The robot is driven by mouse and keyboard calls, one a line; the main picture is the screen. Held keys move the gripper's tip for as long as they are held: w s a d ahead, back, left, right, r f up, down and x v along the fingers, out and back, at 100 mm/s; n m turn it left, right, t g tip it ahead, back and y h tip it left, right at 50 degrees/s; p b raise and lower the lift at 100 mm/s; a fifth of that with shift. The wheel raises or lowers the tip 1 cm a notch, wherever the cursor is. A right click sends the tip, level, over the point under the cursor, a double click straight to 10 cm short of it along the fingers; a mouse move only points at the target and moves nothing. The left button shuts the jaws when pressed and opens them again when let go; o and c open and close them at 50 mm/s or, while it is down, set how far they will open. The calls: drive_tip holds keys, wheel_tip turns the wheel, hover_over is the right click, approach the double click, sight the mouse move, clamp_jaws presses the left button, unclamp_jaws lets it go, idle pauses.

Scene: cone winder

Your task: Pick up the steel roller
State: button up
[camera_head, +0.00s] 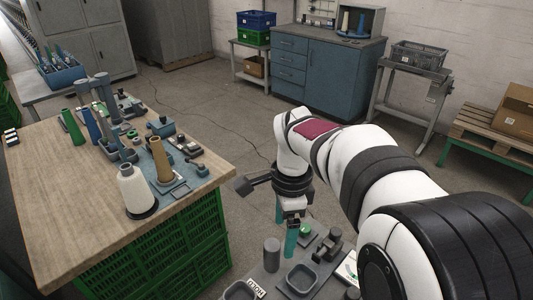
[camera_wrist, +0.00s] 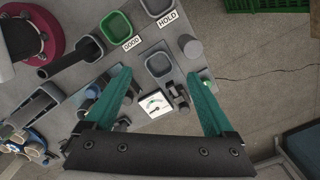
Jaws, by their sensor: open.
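My gripper (camera_head: 285,241) points down over the grey fixture board, its two teal fingers wide apart with nothing between them. In the wrist view the open fingers (camera_wrist: 158,73) frame part of the board. A small shiny cylinder, apparently the steel roller (camera_wrist: 176,88), shows in a dark holder between the fingers, nearer the right one. In the head view a similar dark holder with cylindrical parts (camera_head: 326,246) is right of the fingers. An upright grey cylinder (camera_head: 272,254) stands left of them. I cannot be sure which is the roller.
At left, a wooden table (camera_head: 60,215) carries a white yarn cone (camera_head: 136,190) and several other cones. A blue cabinet (camera_head: 325,75) stands behind; open floor lies between.

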sight(272, 252)
drive_tip(key=w+a+f+m, duration=0.2)
drive_tip(key=w+f+m, duration=0.1)
drive_tip(key=w+f, duration=0.3)
drive_tip(key=f, duration=0.8)
drive_tip(key=w+f, duration=0.1)
drive_tip(key=f, duration=0.4)
clamp_jaws()
